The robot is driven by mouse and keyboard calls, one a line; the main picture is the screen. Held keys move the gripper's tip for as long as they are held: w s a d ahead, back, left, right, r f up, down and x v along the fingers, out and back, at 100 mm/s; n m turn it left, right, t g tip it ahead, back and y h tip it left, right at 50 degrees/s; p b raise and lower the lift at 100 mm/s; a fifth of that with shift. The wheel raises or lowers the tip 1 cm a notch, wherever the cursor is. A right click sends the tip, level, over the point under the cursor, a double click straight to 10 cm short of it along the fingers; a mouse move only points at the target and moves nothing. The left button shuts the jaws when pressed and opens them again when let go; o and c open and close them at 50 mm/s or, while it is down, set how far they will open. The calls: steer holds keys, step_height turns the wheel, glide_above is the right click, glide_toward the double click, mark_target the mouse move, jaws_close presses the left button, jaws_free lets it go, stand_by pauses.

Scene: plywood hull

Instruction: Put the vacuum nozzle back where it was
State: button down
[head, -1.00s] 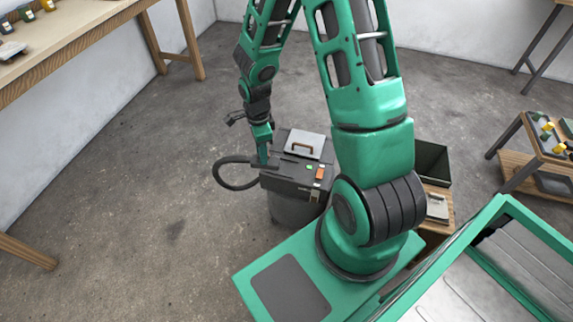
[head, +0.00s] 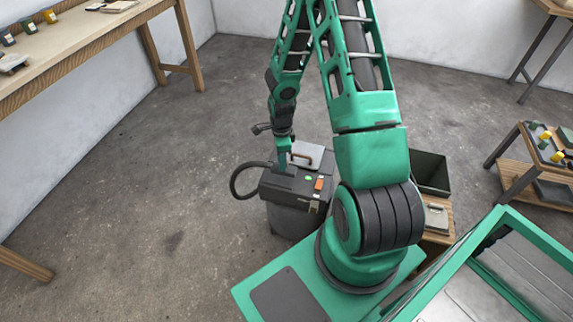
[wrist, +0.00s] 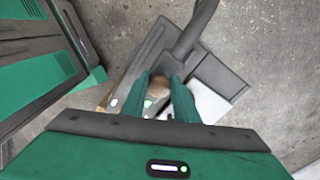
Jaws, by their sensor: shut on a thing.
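The vacuum (head: 290,190) is a dark box-shaped unit on a grey drum, standing on the floor left of my base. It has a green light, an orange switch and a black hose (head: 236,183) looping off its left side toward my gripper. My gripper (head: 283,165) points down at the top of the vacuum. In the wrist view my gripper (wrist: 160,80) is shut on a small tan rounded piece, which I take for part of the vacuum nozzle (wrist: 159,88). The fingers hide most of it. I cannot tell whether it touches the vacuum's top. The hose (wrist: 194,28) runs beyond the fingers.
A dark open bin (head: 432,172) stands right of my arm. A wooden workbench (head: 100,45) runs along the left wall, and a small table (head: 535,160) is at right. The left floor is clear.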

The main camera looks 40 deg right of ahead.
steer(key=shift+f, duration=2.05)
steer(key=shift+f, duration=0.1)
steer(key=c, duration=1.4)
jaws_free()
